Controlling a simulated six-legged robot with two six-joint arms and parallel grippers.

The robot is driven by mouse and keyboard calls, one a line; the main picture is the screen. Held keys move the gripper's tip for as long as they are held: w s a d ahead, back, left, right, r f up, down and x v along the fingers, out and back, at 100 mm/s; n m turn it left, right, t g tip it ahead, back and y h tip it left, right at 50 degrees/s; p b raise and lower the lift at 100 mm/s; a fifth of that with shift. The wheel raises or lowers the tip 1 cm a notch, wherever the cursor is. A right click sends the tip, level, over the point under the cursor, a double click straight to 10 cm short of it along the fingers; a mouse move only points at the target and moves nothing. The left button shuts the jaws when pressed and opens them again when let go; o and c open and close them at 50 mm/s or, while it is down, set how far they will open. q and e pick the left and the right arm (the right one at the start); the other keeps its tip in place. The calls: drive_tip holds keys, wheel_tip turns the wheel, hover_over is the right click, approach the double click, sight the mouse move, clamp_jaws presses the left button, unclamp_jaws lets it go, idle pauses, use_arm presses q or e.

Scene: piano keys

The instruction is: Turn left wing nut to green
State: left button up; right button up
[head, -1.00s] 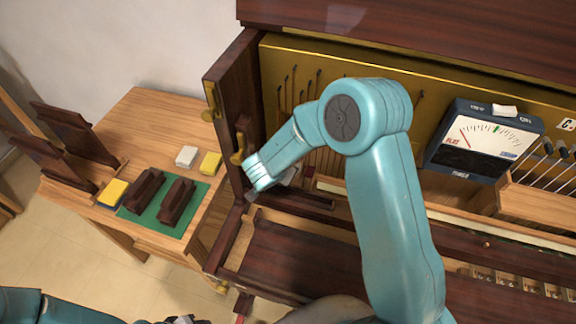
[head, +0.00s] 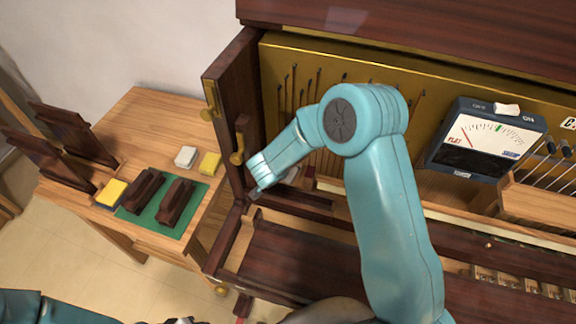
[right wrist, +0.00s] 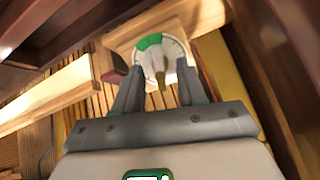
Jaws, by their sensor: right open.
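In the right wrist view a tan wing nut (right wrist: 157,66) sits on a round white dial (right wrist: 175,48) with a green sector (right wrist: 147,42) at its upper left. My right gripper (right wrist: 157,84) is open, with one finger on each side of the wing nut; I cannot tell whether they touch it. In the head view my right gripper (head: 262,193) is down inside the left end of the piano, and the wing nut is hidden there. A meter (head: 487,140) at the right has its needle left of the green mark. My left gripper (head: 183,320) barely shows at the bottom edge.
The piano's dark side panel (head: 228,110) with brass fittings stands close left of my right gripper. A wooden side table (head: 150,110) holds a green mat (head: 148,212), dark blocks and sponges. A wooden rack (head: 540,200) with rods is at the right.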

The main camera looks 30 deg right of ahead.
drive_tip(key=shift+w+d+f, duration=0.25)
drive_tip(key=shift+d+f, duration=0.05)
drive_tip(key=shift+f, duration=0.25)
drive_tip(key=shift+s+a+r+p, duration=0.2)
drive_tip(key=shift+a+r+p, duration=0.05)
drive_tip(key=shift+r+p, duration=0.2)
idle(0.4)
clamp_jaws()
